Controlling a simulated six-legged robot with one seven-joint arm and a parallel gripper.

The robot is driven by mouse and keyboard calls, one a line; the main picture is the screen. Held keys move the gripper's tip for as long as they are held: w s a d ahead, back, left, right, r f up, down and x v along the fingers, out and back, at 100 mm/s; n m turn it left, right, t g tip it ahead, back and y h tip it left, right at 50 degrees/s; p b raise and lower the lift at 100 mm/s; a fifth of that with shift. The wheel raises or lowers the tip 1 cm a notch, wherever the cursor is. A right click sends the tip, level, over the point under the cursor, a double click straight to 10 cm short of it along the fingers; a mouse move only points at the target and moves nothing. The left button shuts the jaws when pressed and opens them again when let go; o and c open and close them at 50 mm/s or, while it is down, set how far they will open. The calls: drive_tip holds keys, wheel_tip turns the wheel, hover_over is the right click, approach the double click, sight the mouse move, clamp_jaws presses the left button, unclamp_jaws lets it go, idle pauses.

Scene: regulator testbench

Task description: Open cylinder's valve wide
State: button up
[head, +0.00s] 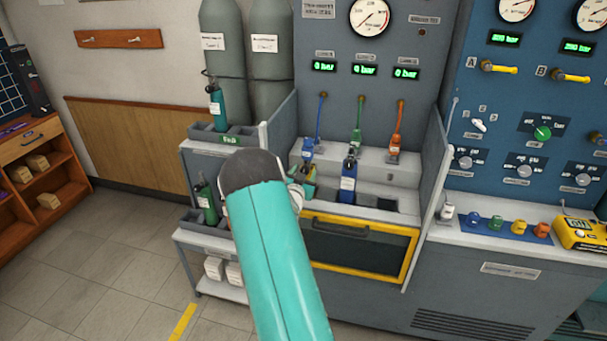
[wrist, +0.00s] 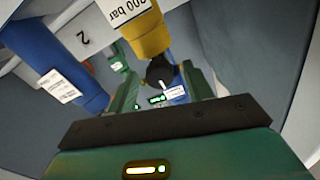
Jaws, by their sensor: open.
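In the wrist view, a yellow cylinder (wrist: 145,30) with a white "200 bar" label comes in from the top. A round black valve knob (wrist: 160,72) sits at its end. My gripper (wrist: 158,82) is open, with its green fingers on either side of the knob; I cannot tell whether they touch it. In the head view, my gripper (head: 302,182) is at the bench recess, partly hidden behind my teal arm. The yellow cylinder is not clearly visible there. How far the valve is turned cannot be seen.
A blue cylinder (head: 349,178) stands just right of my gripper; a blue cylinder (wrist: 55,60) also shows in the wrist view. Blue (head: 307,148), green (head: 357,136) and orange (head: 395,142) connectors hang behind. Three bench displays read 0 bar. A side panel (head: 430,170) bounds the recess.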

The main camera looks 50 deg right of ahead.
drive_tip(key=c, duration=1)
drive_tip(key=shift+n, duration=0.3)
drive_tip(key=n, duration=0.4)
drive_tip(key=shift+w+a, duration=0.1)
drive_tip(key=n, duration=0.5)
drive_tip(key=shift+n, duration=0.4)
drive_tip(key=n, duration=1.3)
drive_tip(key=shift+f, duration=0.1)
drive_tip(key=shift+n, duration=0.3)
